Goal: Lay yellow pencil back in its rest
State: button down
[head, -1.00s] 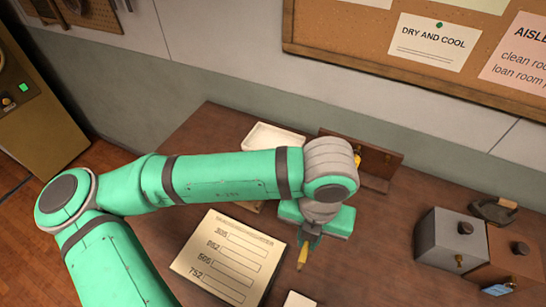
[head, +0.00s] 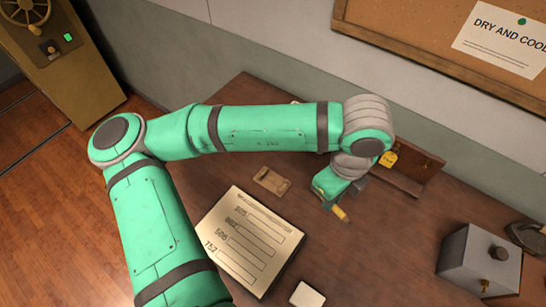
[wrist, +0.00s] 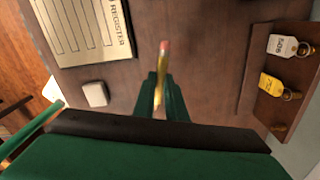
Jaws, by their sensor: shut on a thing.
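The yellow pencil (head: 341,213) is in the jaws of my gripper (head: 335,200), held above the desk. In the wrist view the pencil (wrist: 163,65) shows its pink eraser end beyond the fingertips of my gripper (wrist: 160,88), which are shut on its shaft. A small tan wooden block (head: 271,181) lies on the desk to the left of my gripper in the head view; it looks like the pencil rest and nothing lies on it. The wrist view does not show this block.
A register board (head: 250,243) lies left of my gripper, with a small white block (head: 307,295) near its corner. A key rack with a yellow tag (head: 388,160) stands behind my gripper. A grey box (head: 480,262) is at the right. Dark desk between is clear.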

jog(key=w+a+n, duration=0.1)
jog(key=n, duration=0.2)
jog(key=w+n, duration=0.1)
jog(key=n, duration=0.2)
jog(key=w+a+n, duration=0.1)
jog(key=n, duration=0.2)
jog(key=shift+w+a+f, duration=0.2)
jog(key=shift+w+a, duration=0.05)
jog(key=shift+a, duration=0.05)
jog(key=w+a+f+n, duration=0.1)
jog(key=w+a+n, duration=0.4)
jog(key=n, duration=1)
jog(key=w+a+f+n, duration=0.1)
jog(key=w+a+n, duration=0.4)
jog(key=n, duration=1)
jog(key=shift+s+a+f, duration=0.15)
jog(key=shift+f, duration=1.2)
jog(key=shift+s+a+f, duration=0.1)
jog(key=shift+a+f, duration=0.05)
jog(key=shift+f, duration=1.15)
jog(key=shift+s+a+f, duration=0.15)
jog(key=shift+f, duration=1.2)
jog(key=c, duration=1.7)
grip_release()
